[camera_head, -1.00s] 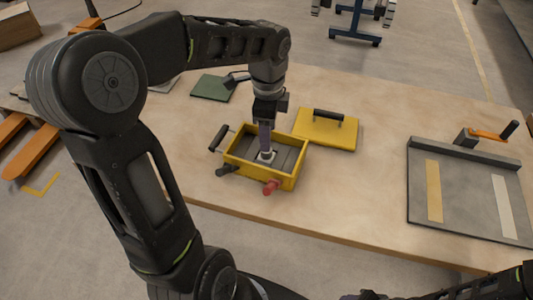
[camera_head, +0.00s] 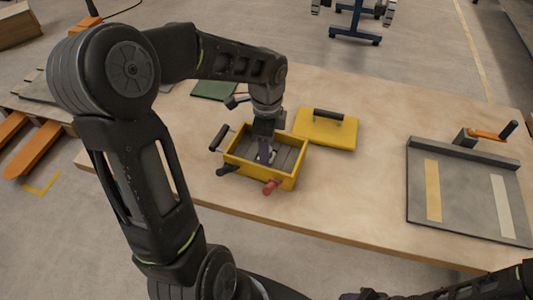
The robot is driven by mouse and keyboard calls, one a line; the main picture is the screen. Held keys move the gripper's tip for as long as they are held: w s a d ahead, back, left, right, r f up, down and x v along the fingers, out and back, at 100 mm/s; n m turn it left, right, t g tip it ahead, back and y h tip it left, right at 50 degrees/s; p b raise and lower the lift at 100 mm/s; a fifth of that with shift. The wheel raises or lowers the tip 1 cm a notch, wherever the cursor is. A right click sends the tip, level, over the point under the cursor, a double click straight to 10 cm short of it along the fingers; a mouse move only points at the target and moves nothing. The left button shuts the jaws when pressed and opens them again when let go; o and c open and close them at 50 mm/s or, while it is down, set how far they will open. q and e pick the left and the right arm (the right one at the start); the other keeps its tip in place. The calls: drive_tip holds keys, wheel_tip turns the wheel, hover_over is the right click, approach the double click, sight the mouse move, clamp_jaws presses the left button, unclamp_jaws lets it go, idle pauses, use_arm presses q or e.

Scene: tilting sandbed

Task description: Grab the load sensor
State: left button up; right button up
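A yellow open box (camera_head: 288,183) with dark handles and a red knob stands on the table. My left gripper (camera_head: 264,159) points down into it, its purple fingers inside the walls. A small pale piece (camera_head: 271,156), possibly the load sensor, shows at the fingertips. The fingers partly hide it, and I cannot tell whether they are closed on it. My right gripper (camera_head: 362,295) is only partly in view at the bottom edge, away from the box, and its opening cannot be made out.
A yellow lid (camera_head: 326,131) with a dark handle lies just behind and right of the box. A grey board (camera_head: 462,205) with two pale strips and an orange-handled clamp (camera_head: 488,135) lies at right. A green pad (camera_head: 213,90) lies behind. The table (camera_head: 365,185) between box and board is clear.

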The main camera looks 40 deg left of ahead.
use_arm(q)
drive_tip(key=shift+c, duration=0.3)
clamp_jaws()
idle(0.5)
